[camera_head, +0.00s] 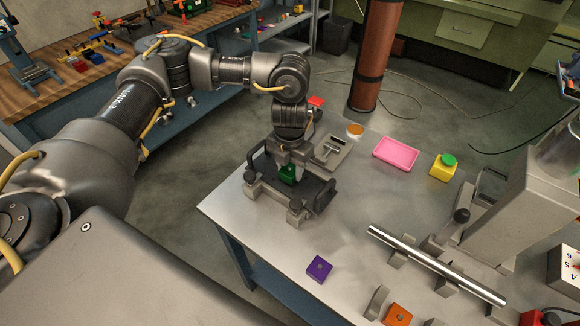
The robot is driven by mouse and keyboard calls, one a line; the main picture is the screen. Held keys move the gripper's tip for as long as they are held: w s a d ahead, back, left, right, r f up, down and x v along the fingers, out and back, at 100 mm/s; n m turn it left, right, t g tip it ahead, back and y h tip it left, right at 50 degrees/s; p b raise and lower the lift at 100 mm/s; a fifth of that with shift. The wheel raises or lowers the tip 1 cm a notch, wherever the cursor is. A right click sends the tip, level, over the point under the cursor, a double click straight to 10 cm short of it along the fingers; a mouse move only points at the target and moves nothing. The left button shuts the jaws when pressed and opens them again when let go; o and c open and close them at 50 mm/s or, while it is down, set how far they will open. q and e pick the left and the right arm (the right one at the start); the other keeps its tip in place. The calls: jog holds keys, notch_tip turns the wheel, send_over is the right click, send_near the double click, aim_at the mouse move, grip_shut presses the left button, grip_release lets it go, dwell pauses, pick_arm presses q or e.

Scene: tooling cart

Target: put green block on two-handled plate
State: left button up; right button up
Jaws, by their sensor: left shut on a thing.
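The green block (287,173) is under my left gripper (290,158), which is shut on it. The gripper points down over a dark two-handled plate (313,188), which has a raised handle at each end and stands near the left edge of the grey table. The block appears low over the middle of the plate. I cannot tell whether it touches the plate, and the gripper and arm hide part of both. My right gripper is not in view.
A grey slotted piece (334,150) is close behind the plate. A pink tray (396,153), a yellow block with green top (443,172) and a metal rod (435,264) are to the right. A purple block (319,269) is in front, with clear tabletop around it.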

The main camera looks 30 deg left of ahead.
pick_arm(q)
jog(key=shift+f+b, duration=0.3)
jog(key=shift+f, duration=0.15)
dwell(0.3)
jog(key=o, duration=1.1)
jog(key=shift+c, duration=0.2)
notch_tip(320, 180, up, 2)
jog(key=shift+r+p, duration=0.15)
jog(key=shift+p, duration=1)
notch_tip(320, 180, up, 7)
jog(key=p, duration=0.6)
jog(key=shift+f, duration=0.2)
